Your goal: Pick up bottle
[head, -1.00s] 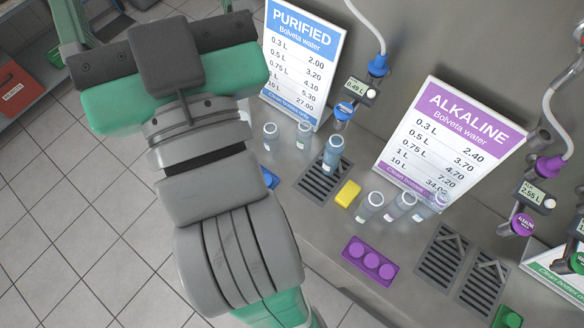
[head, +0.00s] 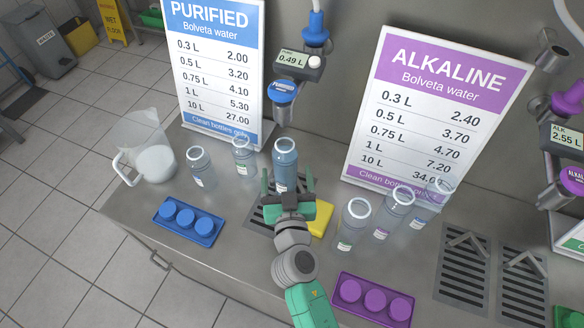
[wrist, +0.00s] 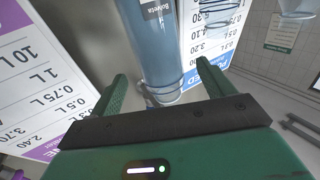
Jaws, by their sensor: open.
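A blue-tinted bottle full of water (head: 286,163) stands upright on a drain grate below the purified dispenser. It also shows in the wrist view (wrist: 165,45), where the picture is upside down and the bottle's ringed neck is low in the frame. My gripper (head: 287,182) is open, just on the near side of the bottle. In the wrist view its two fingers (wrist: 168,85) are spread to either side of the bottle, with nothing held. I cannot tell how far the bottle is between the fingers. The bottle's lower part is partly hidden by my gripper.
Clear bottles (head: 201,168) (head: 244,157) stand left of it, and several more (head: 355,222) stand right. A yellow block (head: 321,220), blue caps tray (head: 188,222), purple caps tray (head: 372,300) and pitcher (head: 150,160) share the counter. The purified nozzle (head: 283,92) hangs above.

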